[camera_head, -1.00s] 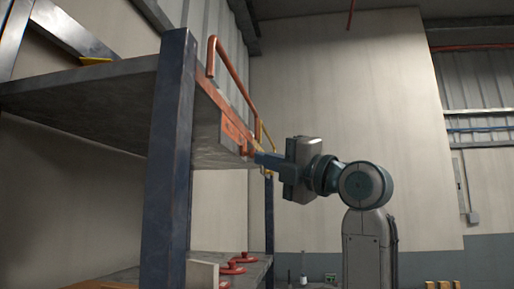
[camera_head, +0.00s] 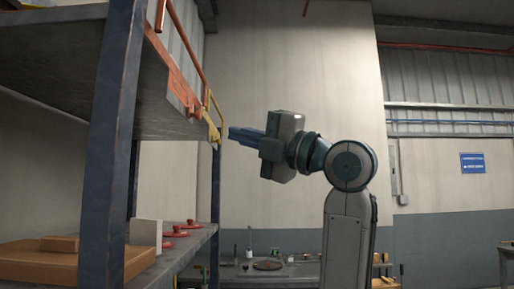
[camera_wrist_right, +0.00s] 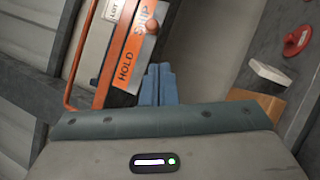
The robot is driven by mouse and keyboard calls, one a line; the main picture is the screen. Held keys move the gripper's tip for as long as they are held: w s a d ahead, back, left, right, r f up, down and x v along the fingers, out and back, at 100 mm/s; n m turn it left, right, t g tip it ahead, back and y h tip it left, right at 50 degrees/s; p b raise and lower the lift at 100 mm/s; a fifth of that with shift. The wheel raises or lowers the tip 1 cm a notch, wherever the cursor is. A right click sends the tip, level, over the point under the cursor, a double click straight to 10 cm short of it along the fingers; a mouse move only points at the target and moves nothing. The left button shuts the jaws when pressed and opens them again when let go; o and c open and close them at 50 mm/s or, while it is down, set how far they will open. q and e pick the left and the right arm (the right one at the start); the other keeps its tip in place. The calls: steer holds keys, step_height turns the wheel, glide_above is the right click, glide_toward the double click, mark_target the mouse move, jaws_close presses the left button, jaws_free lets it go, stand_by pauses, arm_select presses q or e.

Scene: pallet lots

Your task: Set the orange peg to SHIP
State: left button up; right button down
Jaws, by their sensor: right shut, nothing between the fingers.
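In the right wrist view, a round orange peg (camera_wrist_right: 151,26) stands at the SHIP end of a label strip (camera_wrist_right: 127,62) marked HOLD and SHIP. The SHIP lettering is partly covered by the peg. My right gripper (camera_wrist_right: 158,70) is shut and empty, its blue fingers just off the strip near the HOLD end. In the head view, my right gripper (camera_head: 231,134) points left toward the shelf edge, with a visible gap to it. The orange fitting (camera_head: 178,85) runs along that edge. The peg is too small to make out there. My left gripper is not in view.
An orange rail (camera_head: 200,60) and a yellow bracket (camera_head: 213,119) stand at the upper shelf's edge. A dark post (camera_head: 112,150) rises in front. Space right of my arm looks free.

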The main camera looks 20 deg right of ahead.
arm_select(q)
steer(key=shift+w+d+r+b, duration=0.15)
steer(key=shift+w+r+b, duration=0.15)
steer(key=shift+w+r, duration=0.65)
arm_select(e)
steer(key=v, duration=0.3)
steer(key=shift+s+r, duration=0.15)
steer(key=shift+s, duration=0.2)
steer(key=shift+w, duration=0.1)
